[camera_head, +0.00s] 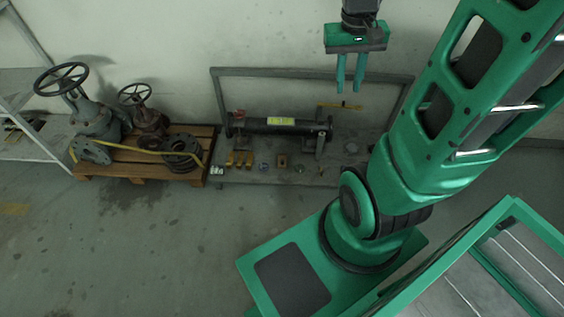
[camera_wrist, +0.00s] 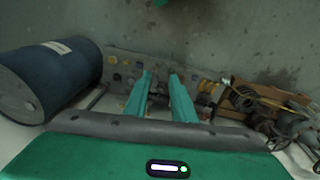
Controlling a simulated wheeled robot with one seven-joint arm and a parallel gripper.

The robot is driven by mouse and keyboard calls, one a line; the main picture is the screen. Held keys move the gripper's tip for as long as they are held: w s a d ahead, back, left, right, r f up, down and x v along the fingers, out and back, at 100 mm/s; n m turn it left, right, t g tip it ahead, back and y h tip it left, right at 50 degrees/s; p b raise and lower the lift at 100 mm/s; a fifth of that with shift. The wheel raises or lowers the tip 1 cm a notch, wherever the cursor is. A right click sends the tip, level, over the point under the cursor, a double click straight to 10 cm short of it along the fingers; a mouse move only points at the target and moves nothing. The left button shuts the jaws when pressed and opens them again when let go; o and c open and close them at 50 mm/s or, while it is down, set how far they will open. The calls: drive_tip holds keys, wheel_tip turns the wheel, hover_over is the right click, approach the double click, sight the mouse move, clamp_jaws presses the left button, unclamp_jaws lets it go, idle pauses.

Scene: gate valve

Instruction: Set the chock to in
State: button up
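My gripper (camera_head: 350,90) hangs high at the top middle in the head view, above and in front of the back wall. Its two fingers point down, with a gap and nothing between them. In the wrist view the fingers (camera_wrist: 161,74) are also apart and empty. Below is a grey bench rig (camera_head: 219,99) with a dark horizontal pipe (camera_head: 262,126), a yellow label (camera_head: 281,121) and a yellow lever (camera_head: 340,106). Several small parts lie along its base, among them a brown block (camera_head: 282,161) and yellow pieces (camera_head: 239,159). I cannot tell which part is the chock, or its setting.
A wooden pallet (camera_head: 128,170) left of the rig carries old valves with handwheels (camera_head: 62,79) and a yellow strap. A grey shelf (camera_head: 20,80) stands at the far left. In the wrist view a blue drum (camera_wrist: 55,75) lies left. Open floor lies in front.

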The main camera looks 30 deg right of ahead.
drive_tip(key=w+d+f+h, duration=0.1)
drive_tip(key=w+d+f, duration=0.25)
drive_tip(key=w, duration=0.45)
drive_tip(key=w+d+f, duration=0.2)
drive_tip(key=w+f, duration=0.3)
drive_tip(key=w, duration=0.2)
drive_tip(key=n+t, duration=0.2)
drive_tip(key=t, duration=0.1)
hover_over(282, 161)
drive_tip(key=s+d, duration=0.2)
drive_tip(key=s, duration=0.1)
wheel_tip(282, 161, down, 36)
drive_tip(key=shift+m+t, duration=0.5)
drive_tip(key=shift+w+a+f, duration=0.35)
drive_tip(key=shift+w+f, duration=0.05)
drive_tip(key=shift+f, duration=4.85)
drive_tip(key=shift+w+a+f, duration=0.3)
drive_tip(key=shift+w+f, duration=0.15)
drive_tip(key=shift+f, duration=4.85)
drive_tip(key=shift+w+a+f, duration=0.35)
drive_tip(key=shift+w+f, duration=0.05)
drive_tip(key=shift+f, duration=4.85)
drive_tip(key=shift+y, duration=0.3)
clamp_jaws()
